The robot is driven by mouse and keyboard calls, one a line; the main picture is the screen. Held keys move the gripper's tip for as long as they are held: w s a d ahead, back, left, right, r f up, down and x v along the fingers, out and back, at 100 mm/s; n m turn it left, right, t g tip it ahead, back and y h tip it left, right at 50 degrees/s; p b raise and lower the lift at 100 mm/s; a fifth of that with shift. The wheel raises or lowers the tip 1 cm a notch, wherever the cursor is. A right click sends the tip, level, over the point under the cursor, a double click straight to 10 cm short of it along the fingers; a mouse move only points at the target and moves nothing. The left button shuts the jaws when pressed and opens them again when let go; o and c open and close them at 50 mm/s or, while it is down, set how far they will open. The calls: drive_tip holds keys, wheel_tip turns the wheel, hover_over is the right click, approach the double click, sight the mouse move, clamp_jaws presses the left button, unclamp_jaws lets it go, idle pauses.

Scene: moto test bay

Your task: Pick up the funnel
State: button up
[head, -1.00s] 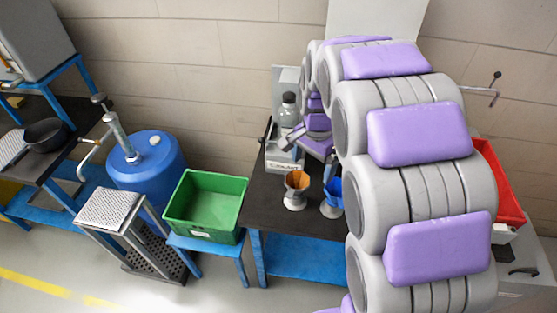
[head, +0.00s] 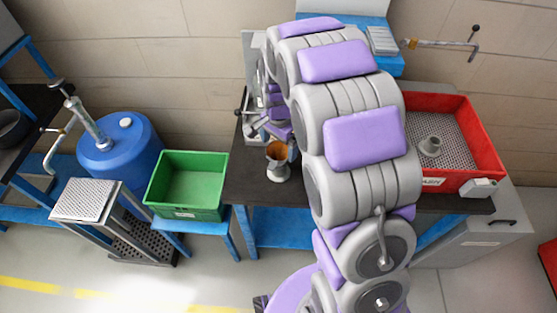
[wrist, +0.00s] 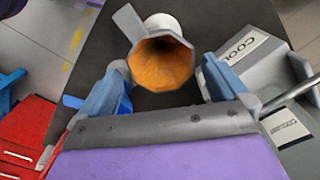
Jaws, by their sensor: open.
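The funnel (head: 277,155) has an orange inside and a pale grey outside. It stands on the dark tabletop in the head view, just left of my arm. In the wrist view the funnel (wrist: 164,60) shows its wide mouth towards the camera, near the top middle. My gripper (wrist: 168,72) is open, with a blue finger to each side and the funnel's mouth showing between and beyond the fingertips. Whether the fingers touch it I cannot tell. In the head view my gripper (head: 273,124) is partly hidden by my arm, just behind the funnel.
A grey box marked "COOL" (wrist: 240,52) is close beside the right finger. A green bin (head: 186,182) and a blue drum (head: 118,157) stand to the left.

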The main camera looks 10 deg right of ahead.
sight(278, 155)
drive_tip(key=shift+a+f, duration=0.15)
drive_tip(key=shift+f, duration=0.2)
wheel_tip(278, 155, down, 5)
drive_tip(key=shift+b, duration=0.9)
drive_tip(key=shift+r, duration=0.1)
drive_tip(key=shift+c, duration=0.5)
drive_tip(key=c, duration=0.7)
drive_tip(key=shift+r, duration=0.1)
